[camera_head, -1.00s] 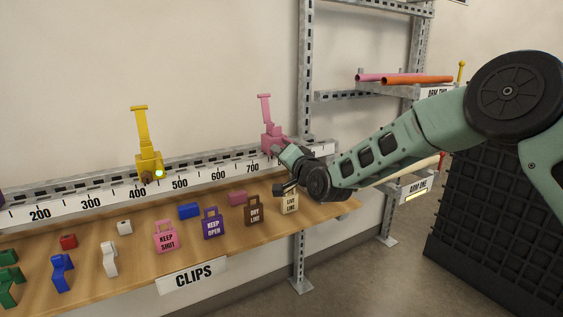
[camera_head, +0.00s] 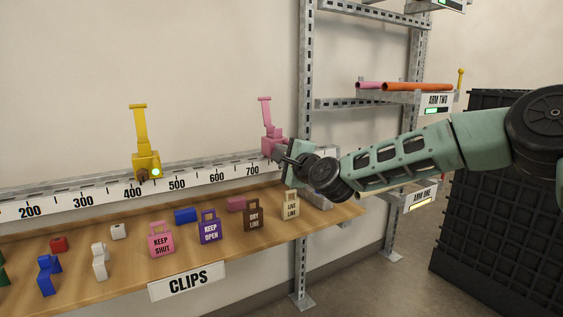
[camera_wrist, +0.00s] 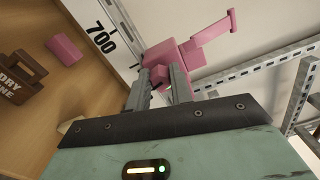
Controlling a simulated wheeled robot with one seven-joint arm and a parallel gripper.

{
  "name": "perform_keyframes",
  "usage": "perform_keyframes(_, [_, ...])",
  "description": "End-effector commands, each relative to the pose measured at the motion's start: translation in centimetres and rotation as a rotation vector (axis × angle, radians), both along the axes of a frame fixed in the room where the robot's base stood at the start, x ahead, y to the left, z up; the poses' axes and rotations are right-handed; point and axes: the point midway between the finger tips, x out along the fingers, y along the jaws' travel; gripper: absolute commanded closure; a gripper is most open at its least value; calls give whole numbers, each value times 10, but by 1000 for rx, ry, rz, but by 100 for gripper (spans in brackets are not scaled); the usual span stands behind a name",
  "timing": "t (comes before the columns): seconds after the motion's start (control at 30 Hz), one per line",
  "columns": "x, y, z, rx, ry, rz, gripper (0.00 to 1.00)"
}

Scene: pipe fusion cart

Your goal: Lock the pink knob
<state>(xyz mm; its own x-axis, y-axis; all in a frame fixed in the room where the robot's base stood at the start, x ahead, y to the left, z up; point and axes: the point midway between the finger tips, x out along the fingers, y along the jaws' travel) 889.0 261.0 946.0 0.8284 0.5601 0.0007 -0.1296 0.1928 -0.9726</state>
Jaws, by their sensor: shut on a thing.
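The pink clamp (camera_head: 272,140) sits on the ruled rail to the right of the 700 mark, with its lever standing up. In the wrist view, the clamp (camera_wrist: 185,52) has a small pink knob (camera_wrist: 160,75) on its near face. My gripper (camera_head: 285,154) reaches the clamp from the front right. In the wrist view, my gripper (camera_wrist: 162,80) has its two fingers on either side of the knob and is shut on it. The fingers partly hide the knob; its exact turn cannot be told.
A yellow clamp (camera_head: 146,160) with a lit spot stands on the rail (camera_head: 100,198) near 400. The wooden shelf (camera_head: 130,275) below holds several tags and small clips, including the dry line tag (camera_head: 253,213) and live line tag (camera_head: 290,205). A metal upright (camera_head: 306,60) stands close right.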

Motion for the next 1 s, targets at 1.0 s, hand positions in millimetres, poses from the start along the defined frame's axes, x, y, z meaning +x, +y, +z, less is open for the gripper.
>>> perform_keyframes(1.0, [0,0,0,179,125,0,70])
